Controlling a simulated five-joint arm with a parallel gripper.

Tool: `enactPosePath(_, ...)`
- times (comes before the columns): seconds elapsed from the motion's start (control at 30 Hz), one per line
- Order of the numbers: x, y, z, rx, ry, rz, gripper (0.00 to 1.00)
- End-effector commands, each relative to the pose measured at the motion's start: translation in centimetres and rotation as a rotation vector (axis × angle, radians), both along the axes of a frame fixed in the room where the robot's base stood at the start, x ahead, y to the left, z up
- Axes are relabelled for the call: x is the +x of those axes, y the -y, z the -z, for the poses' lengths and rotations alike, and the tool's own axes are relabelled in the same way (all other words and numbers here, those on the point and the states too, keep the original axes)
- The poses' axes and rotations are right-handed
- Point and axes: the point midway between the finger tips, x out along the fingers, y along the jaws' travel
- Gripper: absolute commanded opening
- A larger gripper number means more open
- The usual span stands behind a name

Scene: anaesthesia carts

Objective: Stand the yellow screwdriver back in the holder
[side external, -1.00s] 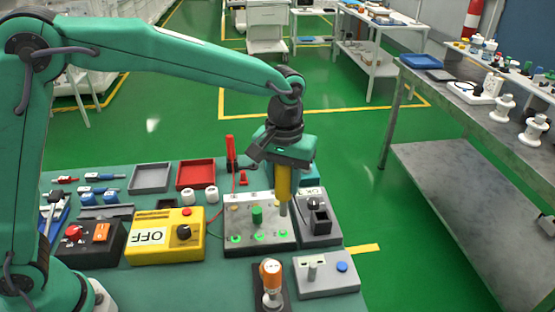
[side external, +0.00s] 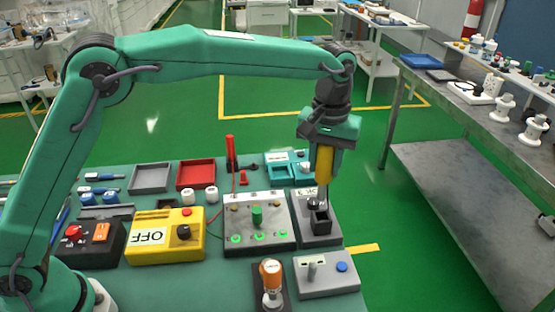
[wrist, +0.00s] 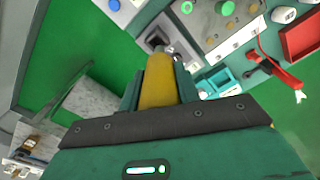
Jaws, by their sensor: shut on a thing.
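The yellow screwdriver (side external: 325,168) hangs upright, handle up, in my gripper (side external: 325,158). My gripper is shut on its handle. The wrist view shows the yellow handle (wrist: 158,88) between the two fingers. The holder, a small black square socket (side external: 320,222) on a grey base, stands right below at the right end of the table. The shank points down at the socket. I cannot tell whether the tip is just above the opening or slightly inside it.
A grey panel (side external: 235,236) with green-lit buttons stands left of the holder. Teal boxes (side external: 280,170) stand behind. A yellow OFF box (side external: 190,246) lies further left.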

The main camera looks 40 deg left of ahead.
Motion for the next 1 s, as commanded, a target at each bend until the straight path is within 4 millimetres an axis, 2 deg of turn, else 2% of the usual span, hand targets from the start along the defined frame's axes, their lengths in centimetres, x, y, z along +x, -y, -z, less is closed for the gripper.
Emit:
enactPosePath(0.63, 0.5, 0.6, -0.3, -0.001, 0.001, 0.000, 0.12)
enactPosePath(1.0, 0.5, 0.6, 1.0, 0.000, 0.000, 0.000, 0.12)
